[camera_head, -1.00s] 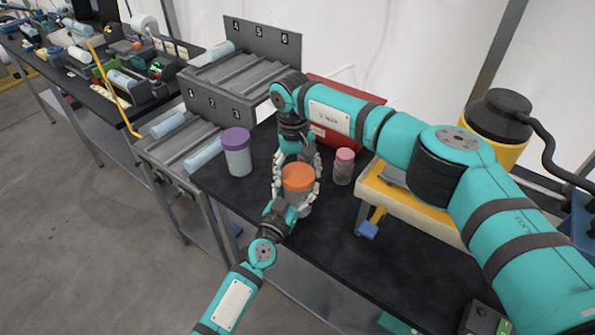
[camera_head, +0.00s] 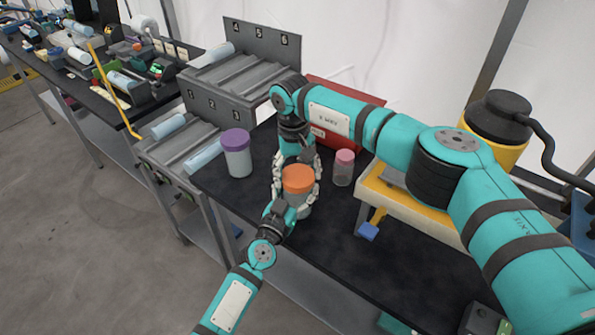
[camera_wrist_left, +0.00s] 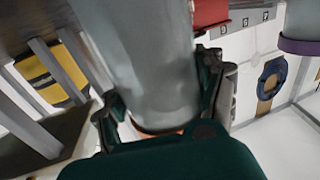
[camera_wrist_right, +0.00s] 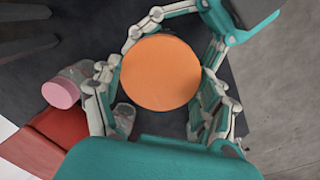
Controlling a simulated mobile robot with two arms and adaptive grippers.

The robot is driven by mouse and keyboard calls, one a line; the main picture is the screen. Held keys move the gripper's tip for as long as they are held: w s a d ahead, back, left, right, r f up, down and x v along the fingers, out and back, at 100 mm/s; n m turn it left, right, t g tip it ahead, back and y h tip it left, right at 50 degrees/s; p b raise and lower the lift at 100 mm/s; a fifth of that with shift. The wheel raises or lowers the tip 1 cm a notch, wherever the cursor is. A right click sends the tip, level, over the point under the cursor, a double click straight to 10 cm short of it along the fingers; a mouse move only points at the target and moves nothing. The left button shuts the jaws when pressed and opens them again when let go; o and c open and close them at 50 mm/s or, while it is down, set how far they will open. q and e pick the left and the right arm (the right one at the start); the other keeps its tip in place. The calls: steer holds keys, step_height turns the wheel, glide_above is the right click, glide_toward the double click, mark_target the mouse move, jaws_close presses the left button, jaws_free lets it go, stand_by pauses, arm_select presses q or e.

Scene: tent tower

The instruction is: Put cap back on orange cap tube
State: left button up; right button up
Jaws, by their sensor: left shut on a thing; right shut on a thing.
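The orange cap (camera_head: 298,175) sits at the top of its clear grey tube (camera_head: 299,206) on the dark table. Whether it is fully seated cannot be told. My right gripper (camera_head: 297,183) reaches down from above with its fingers shut around the cap. In the right wrist view, the round orange cap (camera_wrist_right: 160,72) fills the space between the fingers. My left gripper (camera_head: 292,203) is shut on the tube body from the near side. In the left wrist view, the tube (camera_wrist_left: 148,65) stands between its fingers, with a sliver of orange showing at its lower end.
A purple-capped tube (camera_head: 237,155) stands to the left and a small pink-capped tube (camera_head: 344,168) to the right, close to my right gripper. A grey numbered rack (camera_head: 215,110) and a red bin (camera_head: 335,125) are behind. The front of the table is clear.

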arm_select(q)
steer(key=shift+r, duration=0.1)
arm_select(e)
steer(key=shift+s+d+f, duration=0.1)
steer(key=shift+f, duration=0.5)
arm_select(q)
steer(key=shift+s+r, duration=0.1)
arm_select(e)
steer(key=shift+o, duration=0.3)
steer(key=shift+f, duration=0.1)
steer(key=shift+r+h, duration=0.35)
steer(key=shift+h, duration=0.05)
steer(key=shift+r, duration=0.1)
steer(key=shift+c, duration=0.2)
steer(key=shift+d, duration=0.15)
arm_select(q)
steer(key=shift+w+a, duration=0.1)
steer(key=shift+w, duration=0.15)
arm_select(e)
steer(key=shift+r, duration=0.2)
arm_select(q)
steer(key=shift+a, duration=0.1)
arm_select(e)
steer(key=shift+f, duration=0.1)
